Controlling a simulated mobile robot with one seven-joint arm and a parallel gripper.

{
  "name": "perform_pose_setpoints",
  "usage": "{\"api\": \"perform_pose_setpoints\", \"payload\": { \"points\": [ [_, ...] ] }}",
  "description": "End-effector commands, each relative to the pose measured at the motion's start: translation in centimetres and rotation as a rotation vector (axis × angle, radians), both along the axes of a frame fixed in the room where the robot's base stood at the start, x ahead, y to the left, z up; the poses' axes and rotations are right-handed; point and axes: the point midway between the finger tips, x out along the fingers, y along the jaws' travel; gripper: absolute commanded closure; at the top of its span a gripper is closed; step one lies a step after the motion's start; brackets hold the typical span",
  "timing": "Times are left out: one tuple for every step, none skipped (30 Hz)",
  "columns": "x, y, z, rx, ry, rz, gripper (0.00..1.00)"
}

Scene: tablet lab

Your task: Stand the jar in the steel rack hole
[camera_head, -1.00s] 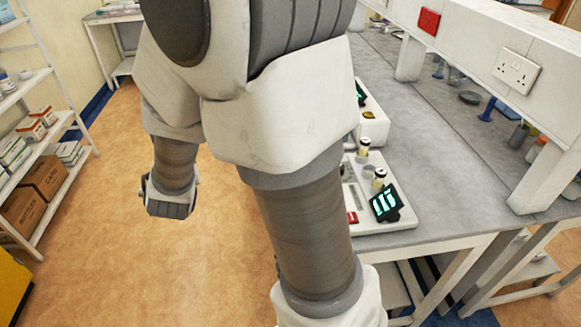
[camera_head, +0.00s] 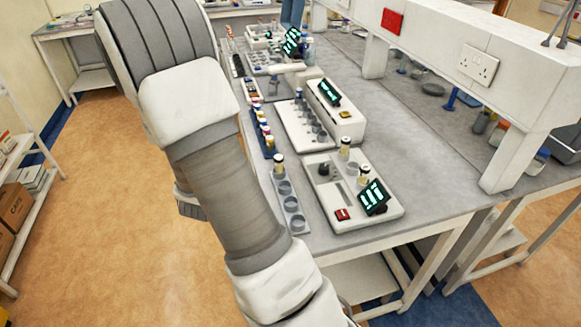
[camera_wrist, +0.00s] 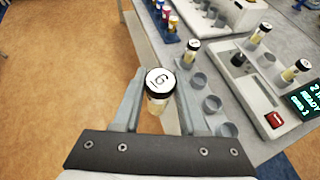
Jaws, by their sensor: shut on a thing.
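A jar with a black-rimmed white cap marked with a digit (camera_wrist: 158,86) is held upright between the fingers of my gripper (camera_wrist: 160,97) in the wrist view. The gripper is shut on it, above the floor just left of the bench edge. The steel rack (camera_head: 291,213) lies along the bench's left edge, with several empty round holes. It also shows in the wrist view (camera_wrist: 205,92), to the right of the held jar. Another jar (camera_head: 279,166) stands in the rack's far hole. In the head view my arm hides the held jar.
Right of the rack stands a white device (camera_head: 325,215) with a lit screen, a red switch and two jars. Behind the rack is a blue rack (camera_head: 268,145) of coloured-cap vials. A second white instrument (camera_head: 335,115) stands farther back. Open floor lies left.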

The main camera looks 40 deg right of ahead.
Motion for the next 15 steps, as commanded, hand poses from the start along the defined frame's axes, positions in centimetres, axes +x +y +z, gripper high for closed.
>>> {"api": "perform_pose_setpoints", "payload": {
  "points": [
    [-0.9, -2.1, -0.4, -0.002, 0.004, -0.059, 1.00],
    [-1.4, -3.3, -0.7, -0.003, 0.004, -0.092, 1.00],
    [-2.1, -4.7, -1.1, -0.002, 0.004, -0.134, 1.00],
    [-2.7, -5.8, -1.4, -0.003, 0.005, -0.165, 1.00],
    [-3.2, -6.8, -1.6, -0.002, 0.004, -0.194, 1.00],
    [-3.9, -8.0, -1.9, -0.002, 0.004, -0.229, 1.00],
    [-4.4, -8.8, -2.0, -0.002, 0.002, -0.255, 1.00],
    [-5.0, -9.7, -2.2, -0.002, 0.002, -0.277, 1.00],
    [-5.6, -10.5, -2.3, -0.002, 0.002, -0.304, 1.00],
    [-6.0, -11.2, -2.4, -0.002, 0.001, -0.321, 1.00],
    [-6.3, -11.7, -2.5, -0.001, 0.000, -0.338, 1.00],
    [-6.8, -12.3, -2.6, -0.001, 0.000, -0.356, 1.00],
    [-7.0, -12.7, -2.7, 0.000, 0.000, -0.366, 1.00],
    [-7.3, -13.0, -2.7, 0.000, 0.000, -0.376, 1.00],
    [-7.5, -13.3, -2.8, 0.000, 0.000, -0.385, 1.00]
  ]
}}
